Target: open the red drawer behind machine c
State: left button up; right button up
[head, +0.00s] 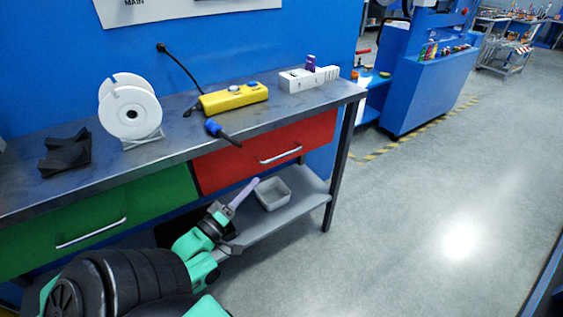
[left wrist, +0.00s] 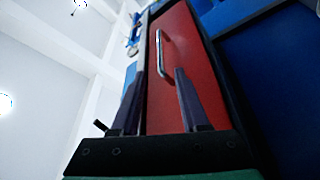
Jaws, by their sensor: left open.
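The red drawer (head: 232,166) is under the right end of the metal workbench, its front looking level with the green drawer beside it. Its silver bar handle (head: 281,155) runs along the front. My left gripper (head: 248,190) is below and in front of the red drawer, apart from the handle, with one purplish finger showing clearly. In the left wrist view, the red front (left wrist: 185,75) and handle (left wrist: 162,55) appear beyond the two spread, empty fingers (left wrist: 158,75). My right gripper is not in view. I cannot tell which machine is machine c.
The green drawer (head: 145,200) is to the left. A grey bin (head: 273,194) sits on the lower shelf (head: 300,197), near my left gripper. The floor (head: 430,190) to the right is clear.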

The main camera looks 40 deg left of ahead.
aim_at(280, 156)
pick_arm(q)
jog(key=x, duration=1.3)
jog(key=shift+w, duration=0.25)
grip_shut()
dwell(0.5)
